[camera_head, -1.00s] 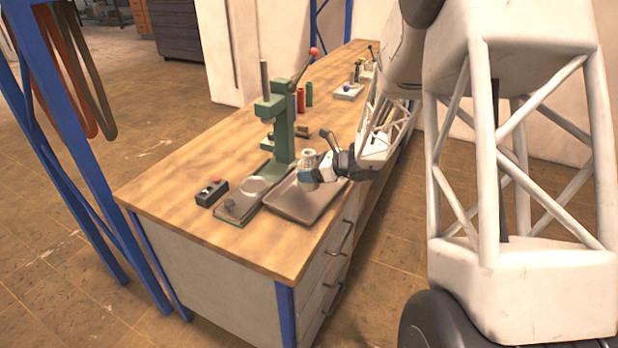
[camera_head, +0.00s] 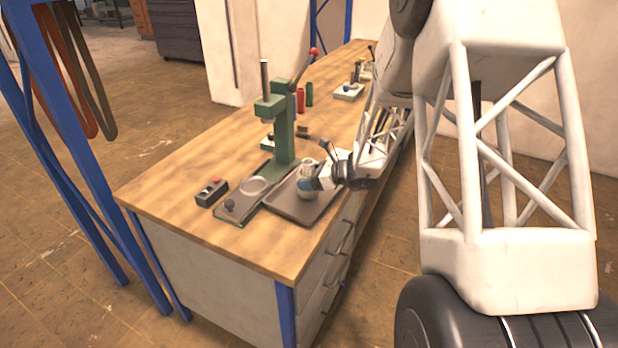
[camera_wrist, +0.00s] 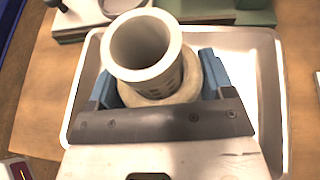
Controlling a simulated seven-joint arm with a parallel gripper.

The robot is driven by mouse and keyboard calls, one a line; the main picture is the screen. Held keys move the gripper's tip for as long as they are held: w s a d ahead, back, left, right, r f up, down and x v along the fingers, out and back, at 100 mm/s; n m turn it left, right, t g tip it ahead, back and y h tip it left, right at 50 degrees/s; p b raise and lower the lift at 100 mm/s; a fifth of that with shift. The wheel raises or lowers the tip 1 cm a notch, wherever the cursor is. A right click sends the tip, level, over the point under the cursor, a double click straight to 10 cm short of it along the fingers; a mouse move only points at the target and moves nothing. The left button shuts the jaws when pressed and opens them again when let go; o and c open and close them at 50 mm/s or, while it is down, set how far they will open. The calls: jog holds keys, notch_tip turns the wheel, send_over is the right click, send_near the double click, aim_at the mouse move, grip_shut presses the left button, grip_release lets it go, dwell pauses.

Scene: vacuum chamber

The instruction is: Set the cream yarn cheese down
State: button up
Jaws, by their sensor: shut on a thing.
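The cream yarn cheese (camera_wrist: 177,94) is a pale ring of yarn on a hollow cream tube (camera_wrist: 157,72); it also shows in the head view (camera_head: 307,186). My gripper (camera_wrist: 160,90) has its blue fingers on either side of the cheese and is shut on it; in the head view my gripper (camera_head: 311,185) is over the grey metal tray (camera_head: 288,209). The cheese is upright, tube end up. The tray spreads beneath it in the wrist view (camera_wrist: 262,70). Whether the cheese's underside touches the tray is hidden.
A green arbor press (camera_head: 284,135) with a red-knobbed lever stands just behind the tray on the wooden bench (camera_head: 170,190). A small control box (camera_head: 211,192) with a red button is to the left. Red (camera_head: 301,99) and green (camera_head: 309,94) spools stand farther back.

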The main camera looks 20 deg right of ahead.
jog(key=shift+f, duration=0.15)
jog(key=o, duration=1)
jog(key=shift+r, duration=0.2)
jog(key=v, duration=1.2)
jog(key=shift+a+r, duration=0.1)
